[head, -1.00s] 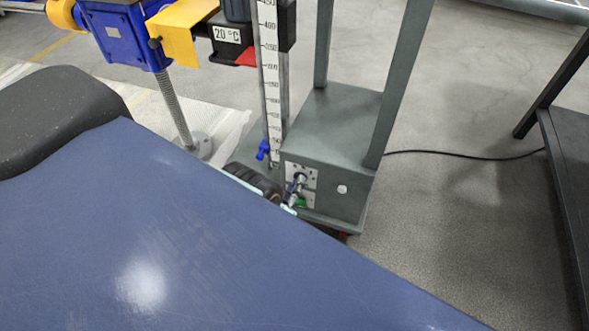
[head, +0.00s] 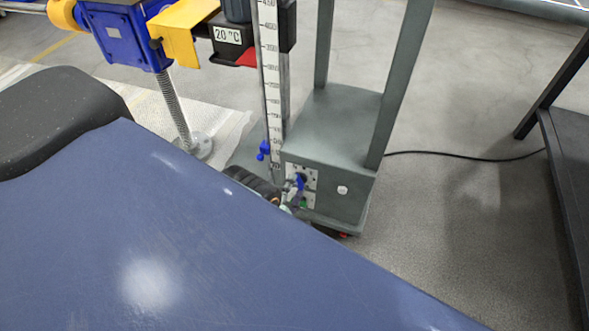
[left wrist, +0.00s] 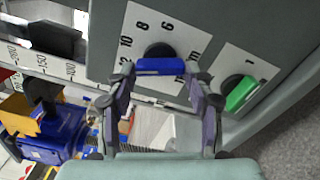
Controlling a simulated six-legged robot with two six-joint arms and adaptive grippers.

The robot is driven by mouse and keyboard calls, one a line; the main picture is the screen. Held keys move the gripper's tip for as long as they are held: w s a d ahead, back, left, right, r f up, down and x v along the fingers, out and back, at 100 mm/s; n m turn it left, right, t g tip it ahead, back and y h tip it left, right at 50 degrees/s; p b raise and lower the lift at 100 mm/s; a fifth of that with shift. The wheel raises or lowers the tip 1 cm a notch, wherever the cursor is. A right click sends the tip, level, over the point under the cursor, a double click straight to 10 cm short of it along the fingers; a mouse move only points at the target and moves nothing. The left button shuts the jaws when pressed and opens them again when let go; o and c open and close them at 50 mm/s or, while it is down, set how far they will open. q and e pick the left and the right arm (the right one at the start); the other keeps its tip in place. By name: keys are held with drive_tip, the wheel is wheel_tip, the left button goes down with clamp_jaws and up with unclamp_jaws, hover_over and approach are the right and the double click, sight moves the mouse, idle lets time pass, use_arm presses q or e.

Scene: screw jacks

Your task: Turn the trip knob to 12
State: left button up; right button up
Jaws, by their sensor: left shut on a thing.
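The trip knob (left wrist: 160,66), a blue bar on a black round base, sits on a white dial plate (left wrist: 146,30) with 12, 10, 8 and 6 readable. It also shows small and dark blue in the head view (head: 300,182), on the front of the grey housing. My left gripper (left wrist: 160,72) has one fingertip at each end of the blue bar and is shut on it. In the head view my left gripper (head: 288,201) is small and partly hidden behind the blue surface. The knob's exact setting cannot be read. My right gripper is not in view.
A green knob (left wrist: 241,93) on its own plate sits close to the right of the trip knob. The grey housing (head: 335,130) carries two uprights. A scale (head: 271,90) with a blue handle (head: 264,149) stands left of it. A black cable (head: 460,155) crosses the floor.

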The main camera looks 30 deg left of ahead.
use_arm(q)
drive_tip(key=shift+w+r+n, duration=0.15)
drive_tip(key=shift+w+n, duration=0.05)
drive_tip(key=shift+n, duration=0.8)
drive_tip(key=o, duration=1.2)
drive_tip(key=shift+c, duration=0.2)
drive_tip(key=shift+s, duration=0.1)
drive_tip(key=shift+s+f, duration=0.1)
drive_tip(key=shift+f, duration=0.1)
drive_tip(key=shift+s+d, duration=0.1)
drive_tip(key=shift+s, duration=0.15)
drive_tip(key=v, duration=1.1)
drive_tip(key=shift+s+d, duration=0.1)
drive_tip(key=shift+s, duration=0.05)
